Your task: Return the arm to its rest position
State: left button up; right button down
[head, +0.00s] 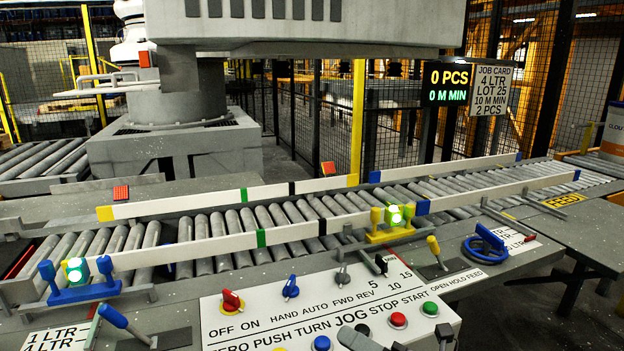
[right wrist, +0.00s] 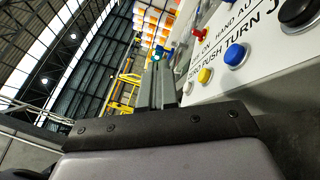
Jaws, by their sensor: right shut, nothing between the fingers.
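My right gripper (head: 362,340) shows only partly, at the bottom edge of the head view in front of the white control panel (head: 262,318). In the right wrist view its two grey fingers (right wrist: 158,82) are shut together with nothing between them. The panel (right wrist: 262,72) lies to the right of the fingers there, with a yellow button (right wrist: 205,75) and a blue button (right wrist: 236,54). The fingers appear apart from the buttons, though the exact gap is hard to judge. My left gripper is not in view.
The panel carries a red knob (head: 231,302), a blue knob (head: 291,288), a red button (head: 398,320) and a green button (head: 430,309). Behind it runs a roller conveyor (head: 290,228) with white guide rails. A blue handwheel (head: 485,246) stands at the right.

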jog(key=s+d+f+m+t+h+p, duration=0.15)
jog(key=s+d+f+m+h, duration=0.3)
jog(key=m, duration=0.75)
jog(key=s+d+f+m+t+h+p, duration=0.1)
jog(key=s+d+f+m+t+h, duration=0.35)
jog(key=m, duration=0.65)
jog(key=s+d+f+m+g+h+p, duration=0.1)
jog(key=s+d+f+m+g+h, duration=0.3)
jog(key=s+f+m+g, duration=0.3)
jog(key=s+f+m, duration=0.2)
jog(key=s+f, duration=0.1)
jog(key=shift+s+d+m+p, duration=0.2)
jog(key=shift+s+m+p, duration=0.1)
jog(key=shift+s, duration=0.1)
jog(key=shift+w+a+f, duration=0.1)
jog(key=shift+a, duration=0.05)
